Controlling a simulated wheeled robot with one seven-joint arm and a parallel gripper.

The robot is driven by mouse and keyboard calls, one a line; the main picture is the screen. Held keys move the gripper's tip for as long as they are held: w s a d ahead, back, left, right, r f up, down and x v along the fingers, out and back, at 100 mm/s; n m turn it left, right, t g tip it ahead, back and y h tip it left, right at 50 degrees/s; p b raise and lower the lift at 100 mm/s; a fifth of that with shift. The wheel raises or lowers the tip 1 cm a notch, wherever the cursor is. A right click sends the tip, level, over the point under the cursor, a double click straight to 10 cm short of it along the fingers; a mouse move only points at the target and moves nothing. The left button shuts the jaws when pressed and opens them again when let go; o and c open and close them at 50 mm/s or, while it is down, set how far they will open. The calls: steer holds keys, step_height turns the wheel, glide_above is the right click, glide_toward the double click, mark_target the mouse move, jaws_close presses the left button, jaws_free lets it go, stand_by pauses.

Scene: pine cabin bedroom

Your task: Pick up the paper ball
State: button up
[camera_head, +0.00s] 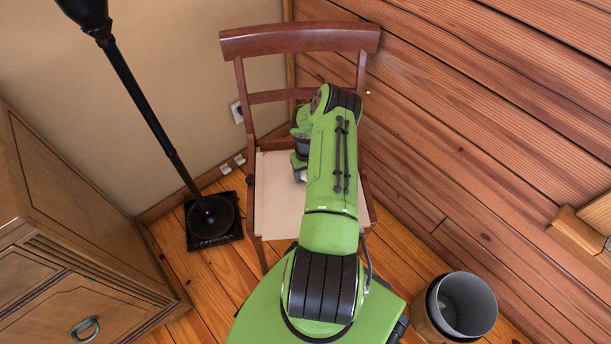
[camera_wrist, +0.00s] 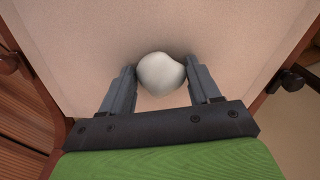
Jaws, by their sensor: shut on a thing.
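The paper ball (camera_wrist: 161,74) is a whitish, rounded lump in the wrist view. It sits between the two grey fingers of my gripper (camera_wrist: 160,82), which are shut on it. The pale seat of the wooden chair (camera_wrist: 85,30) is behind the ball. I cannot tell whether the ball touches the seat. The bare seat (camera_head: 278,195) shows to the left of my arm.
A black floor lamp (camera_head: 150,110) stands left of the chair, and a wooden cabinet (camera_head: 75,215) is at the far left. A grey bin (camera_head: 467,303) stands on the floor at the lower right. Plank wall (camera_head: 480,110) closes the right side.

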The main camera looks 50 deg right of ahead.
steer(key=shift+r, duration=0.1)
step_height(320, 180, up, 10)
steer(key=p, duration=0.3)
steer(key=shift+p, duration=0.35)
steer(key=shift+c, duration=0.2)
